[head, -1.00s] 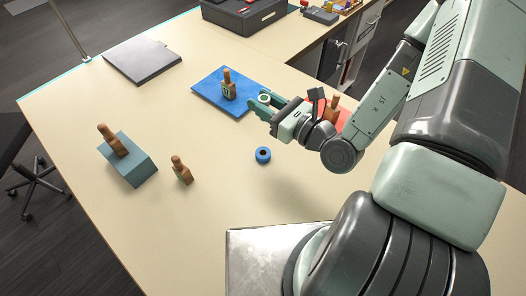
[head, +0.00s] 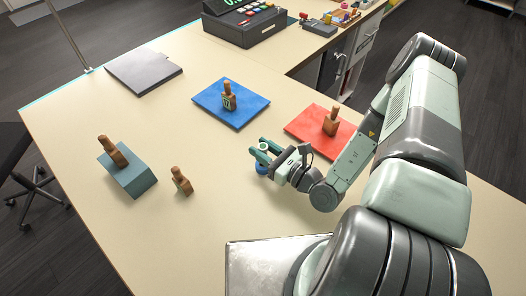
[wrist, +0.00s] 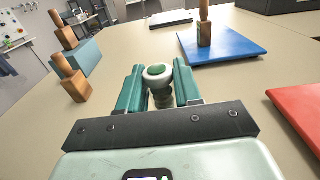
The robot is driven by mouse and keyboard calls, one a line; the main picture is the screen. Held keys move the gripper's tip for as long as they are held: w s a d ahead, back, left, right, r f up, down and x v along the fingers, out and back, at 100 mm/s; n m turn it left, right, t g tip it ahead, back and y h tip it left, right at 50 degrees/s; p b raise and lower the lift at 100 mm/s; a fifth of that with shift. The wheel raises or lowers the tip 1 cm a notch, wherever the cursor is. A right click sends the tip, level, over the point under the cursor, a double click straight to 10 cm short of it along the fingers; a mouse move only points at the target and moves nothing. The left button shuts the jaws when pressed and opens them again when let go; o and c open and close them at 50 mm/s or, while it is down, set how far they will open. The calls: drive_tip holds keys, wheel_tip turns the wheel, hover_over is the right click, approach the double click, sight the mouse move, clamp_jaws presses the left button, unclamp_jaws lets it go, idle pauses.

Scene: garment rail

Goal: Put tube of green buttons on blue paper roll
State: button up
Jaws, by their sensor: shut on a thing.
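The tube of green buttons (wrist: 158,84), with a pale rim and green inside, stands between the fingers of my gripper (wrist: 160,92) in the wrist view. My gripper is shut on it. In the head view my gripper (head: 264,153) is over the blue paper roll (head: 262,169). The roll shows only in part beneath the fingers. I cannot tell whether the tube touches the roll. The wrist view does not show the roll.
A blue mat (head: 210,97) bears a wooden stamp-like block (head: 229,98). A red mat (head: 305,125) bears another (head: 331,122). A teal block (head: 136,182) with a wooden piece and a small wooden piece (head: 182,182) stand to the left. Table between is clear.

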drive_tip(key=shift+f, duration=0.65)
drive_tip(key=o, duration=1)
drive_tip(key=shift+f, duration=0.15)
drive_tip(key=shift+r, duration=0.2)
drive_tip(key=v, duration=1.2)
